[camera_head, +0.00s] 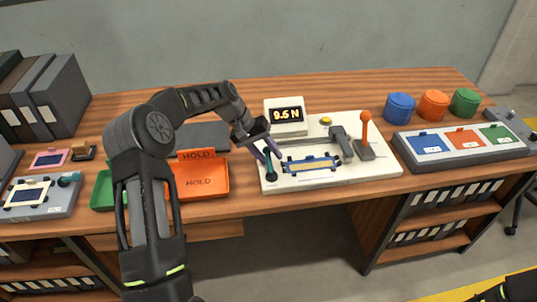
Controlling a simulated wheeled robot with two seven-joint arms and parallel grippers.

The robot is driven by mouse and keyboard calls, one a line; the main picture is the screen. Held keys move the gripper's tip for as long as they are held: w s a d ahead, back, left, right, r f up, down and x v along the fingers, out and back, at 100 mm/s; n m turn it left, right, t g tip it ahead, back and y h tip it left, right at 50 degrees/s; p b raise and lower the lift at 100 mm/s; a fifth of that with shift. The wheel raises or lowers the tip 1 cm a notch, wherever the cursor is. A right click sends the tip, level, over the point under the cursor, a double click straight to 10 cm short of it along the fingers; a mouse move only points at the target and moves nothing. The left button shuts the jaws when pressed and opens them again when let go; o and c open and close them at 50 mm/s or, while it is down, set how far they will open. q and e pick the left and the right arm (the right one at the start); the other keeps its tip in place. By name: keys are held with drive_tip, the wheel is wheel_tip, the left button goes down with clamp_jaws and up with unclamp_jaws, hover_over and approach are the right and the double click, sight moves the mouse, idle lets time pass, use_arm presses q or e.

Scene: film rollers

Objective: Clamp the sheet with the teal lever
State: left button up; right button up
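The teal lever (268,167) stands at the left end of the white test rig (350,178), its round base on the plate. The sheet (312,163), pale with a blue frame, lies flat on the rig just right of the lever. My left gripper (268,157) reaches down over the lever. Its two purple-grey fingers look spread, one on each side of the lever's upper part; contact is too small to tell. My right gripper is out of view; only a dark piece of my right arm shows at the bottom right corner.
A display (287,115) reading 9.5 N stands behind the sheet. An orange-knobbed lever (366,132) and grey clamp block (340,144) stand to its right. An orange HOLD tray (203,192) lies left. Colored jars and a three-slot tray (462,139) are at right.

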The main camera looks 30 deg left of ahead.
use_arm(q)
drive_tip(key=shift+s+a+f, duration=0.15)
drive_tip(key=shift+s+f, duration=0.05)
drive_tip(key=shift+s, duration=0.05)
